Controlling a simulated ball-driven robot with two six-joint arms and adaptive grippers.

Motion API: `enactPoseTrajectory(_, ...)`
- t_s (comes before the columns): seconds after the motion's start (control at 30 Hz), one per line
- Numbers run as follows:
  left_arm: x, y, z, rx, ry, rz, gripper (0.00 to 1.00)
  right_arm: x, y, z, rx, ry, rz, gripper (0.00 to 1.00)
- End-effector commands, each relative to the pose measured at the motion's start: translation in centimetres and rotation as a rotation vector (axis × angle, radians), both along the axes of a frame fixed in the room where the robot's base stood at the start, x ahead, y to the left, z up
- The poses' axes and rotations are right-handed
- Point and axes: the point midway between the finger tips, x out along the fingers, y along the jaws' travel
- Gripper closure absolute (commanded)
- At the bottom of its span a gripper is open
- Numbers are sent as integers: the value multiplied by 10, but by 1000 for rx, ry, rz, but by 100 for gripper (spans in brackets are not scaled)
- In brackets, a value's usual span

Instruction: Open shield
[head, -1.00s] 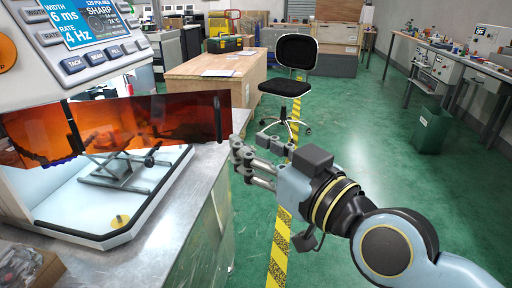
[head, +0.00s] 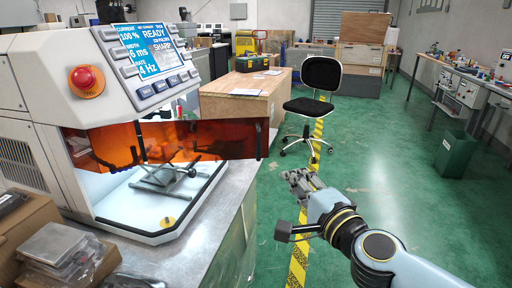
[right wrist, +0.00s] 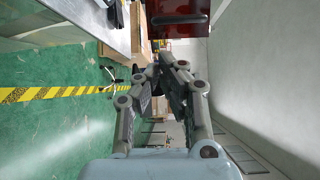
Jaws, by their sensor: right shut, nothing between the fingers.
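The machine's shield is an orange see-through screen. Its left part (head: 92,148) covers the left of the lit work bay, and its darker right part (head: 222,140) reaches past the bay over the metal bench. A dark upright bar (head: 264,140) is near the right part's free end. My right gripper (head: 296,180) is shut and empty, apart from the shield, to the right of and below that end. In the right wrist view the fingers (right wrist: 160,76) come together, and a dark red shield panel (right wrist: 180,12) shows at the top. My left gripper is not in view.
The machine's control panel (head: 150,60) overhangs the bay, with a red stop button (head: 86,81). A metal stand (head: 165,180) is inside the bay. Cardboard boxes (head: 28,222) stand at front left. A chair (head: 318,88) and wooden crate (head: 235,100) are behind.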

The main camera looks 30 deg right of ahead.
Motion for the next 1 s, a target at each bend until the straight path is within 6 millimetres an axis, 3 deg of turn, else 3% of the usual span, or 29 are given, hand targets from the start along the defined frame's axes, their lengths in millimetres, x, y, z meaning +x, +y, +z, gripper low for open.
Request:
enactPoseTrajectory(0.03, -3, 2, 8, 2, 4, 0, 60, 6, -3, 13, -15, -10, 7, 100)
enactPoseTrajectory(0.17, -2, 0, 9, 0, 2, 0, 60, 17, -4, 16, -21, -17, 11, 100)
enactPoseTrajectory(0.43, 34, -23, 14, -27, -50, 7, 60, 63, -11, 16, -23, -18, 11, 100)
enactPoseTrajectory(0.7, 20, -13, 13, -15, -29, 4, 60, 99, -18, 14, -24, -16, 12, 100)
enactPoseTrajectory(1.0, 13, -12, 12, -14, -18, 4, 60, 106, -18, 14, -25, -15, 13, 100)
